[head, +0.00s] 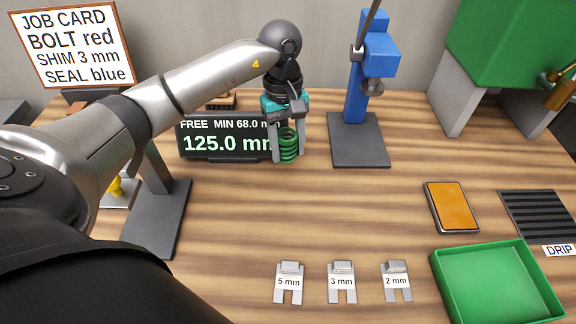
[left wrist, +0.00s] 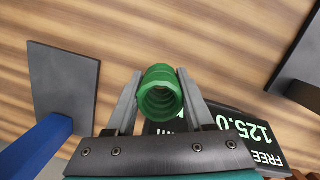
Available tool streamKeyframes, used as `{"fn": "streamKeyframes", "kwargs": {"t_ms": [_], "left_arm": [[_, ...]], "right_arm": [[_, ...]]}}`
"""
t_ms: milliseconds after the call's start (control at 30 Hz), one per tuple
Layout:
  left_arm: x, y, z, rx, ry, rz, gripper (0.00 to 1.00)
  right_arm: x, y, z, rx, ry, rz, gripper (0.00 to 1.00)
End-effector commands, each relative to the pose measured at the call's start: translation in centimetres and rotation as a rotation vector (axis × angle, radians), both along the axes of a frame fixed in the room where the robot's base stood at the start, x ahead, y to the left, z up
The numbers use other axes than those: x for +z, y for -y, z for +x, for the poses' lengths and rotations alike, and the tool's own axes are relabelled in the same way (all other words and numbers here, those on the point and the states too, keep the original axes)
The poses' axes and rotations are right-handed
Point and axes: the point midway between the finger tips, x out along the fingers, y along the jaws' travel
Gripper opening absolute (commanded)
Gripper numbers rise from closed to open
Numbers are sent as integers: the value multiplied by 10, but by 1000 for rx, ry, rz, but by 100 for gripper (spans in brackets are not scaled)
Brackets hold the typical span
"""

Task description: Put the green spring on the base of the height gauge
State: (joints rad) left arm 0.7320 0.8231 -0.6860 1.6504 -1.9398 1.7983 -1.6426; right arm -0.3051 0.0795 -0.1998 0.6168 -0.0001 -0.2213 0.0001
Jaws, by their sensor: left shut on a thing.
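My left gripper (head: 287,157) is shut on the green spring (head: 289,144), holding it upright between its fingers in front of the display. In the left wrist view the spring (left wrist: 160,95) shows end-on between the two fingers (left wrist: 158,92). The blue-columned stand (head: 356,95), which looks like the height gauge, is just right of the gripper. Its flat dark base (head: 358,150) is bare and also shows at the left of the left wrist view (left wrist: 62,85). The spring is apart from this base. My right gripper is not in view.
A display (head: 222,146) reading 125.0 mm is behind the gripper. Another dark-based stand (head: 157,225) is at left. Shims (head: 342,283) lie in front. A green tray (head: 490,290), an orange-topped pad (head: 452,207) and a slotted drip plate (head: 540,213) are at right. The middle table is clear.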

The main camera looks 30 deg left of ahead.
Motion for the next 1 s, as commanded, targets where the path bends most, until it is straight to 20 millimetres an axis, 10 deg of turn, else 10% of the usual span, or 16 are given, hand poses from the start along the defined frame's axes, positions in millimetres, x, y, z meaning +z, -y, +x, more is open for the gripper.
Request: {"fn": "streamKeyframes", "kwargs": {"t_ms": [533, 933, 967, 1000], "left_arm": [[-62, 1, 0, 1, 1, -2, 0], [-68, 0, 1, -1, 4, 0, 0], [-69, 0, 0, 0, 1, 0, 54], [-68, 0, 0, 0, 1, 0, 58]], "right_arm": [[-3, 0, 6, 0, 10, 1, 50], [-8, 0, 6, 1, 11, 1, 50], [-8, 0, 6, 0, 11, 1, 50], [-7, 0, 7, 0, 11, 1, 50]]}}
